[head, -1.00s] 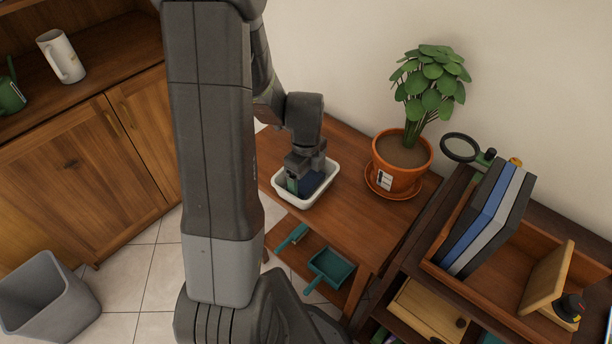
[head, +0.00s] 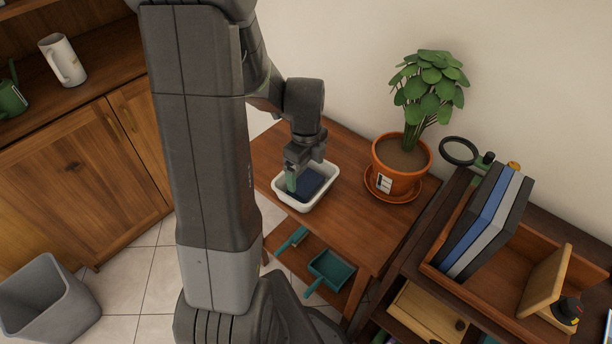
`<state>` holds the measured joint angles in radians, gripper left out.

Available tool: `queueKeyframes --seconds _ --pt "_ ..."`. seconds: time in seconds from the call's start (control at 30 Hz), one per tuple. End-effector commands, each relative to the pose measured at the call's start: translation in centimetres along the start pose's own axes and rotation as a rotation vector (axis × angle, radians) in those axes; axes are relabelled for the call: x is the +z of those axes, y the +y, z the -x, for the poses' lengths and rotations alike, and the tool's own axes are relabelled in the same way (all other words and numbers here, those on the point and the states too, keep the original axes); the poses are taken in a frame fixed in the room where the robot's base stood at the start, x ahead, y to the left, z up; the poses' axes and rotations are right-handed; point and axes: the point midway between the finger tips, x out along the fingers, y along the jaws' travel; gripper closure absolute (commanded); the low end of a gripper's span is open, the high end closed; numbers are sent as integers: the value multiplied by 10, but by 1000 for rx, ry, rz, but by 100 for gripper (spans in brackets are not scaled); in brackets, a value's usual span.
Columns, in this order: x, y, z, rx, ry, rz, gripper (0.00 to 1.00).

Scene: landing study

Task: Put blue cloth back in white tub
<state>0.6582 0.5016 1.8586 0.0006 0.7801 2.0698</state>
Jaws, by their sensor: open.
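The white tub (head: 283,199) stands on the wooden table, left of the potted plant. The blue cloth (head: 312,182) lies inside the tub as a dark blue patch. A green thing (head: 291,183) shows at the tub's left side, close to my fingers; I cannot tell what it is. My gripper (head: 301,168) is open above the tub's far left part. The cloth shows to the right of and below the fingers. Part of the tub's inside is hidden by my gripper.
A potted plant (head: 401,165) on an orange saucer stands right of the tub. A teal dustpan (head: 331,269) and brush (head: 292,241) lie on the lower shelf. Upright books (head: 487,222) stand in a wooden tray at right. Bare tabletop (head: 345,222) lies in front of the plant.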

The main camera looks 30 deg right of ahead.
Motion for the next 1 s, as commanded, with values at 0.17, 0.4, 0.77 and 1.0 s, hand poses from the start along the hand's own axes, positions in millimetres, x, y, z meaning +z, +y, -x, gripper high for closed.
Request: queueKeyframes --seconds 0.17,0.4,0.77,1.0 --pt "0 -1 42 -5 -3 0 6" --pt "0 0 73 -2 -1 0 6" --pt "0 0 78 1 0 0 6" --pt "0 0 66 3 1 0 6"
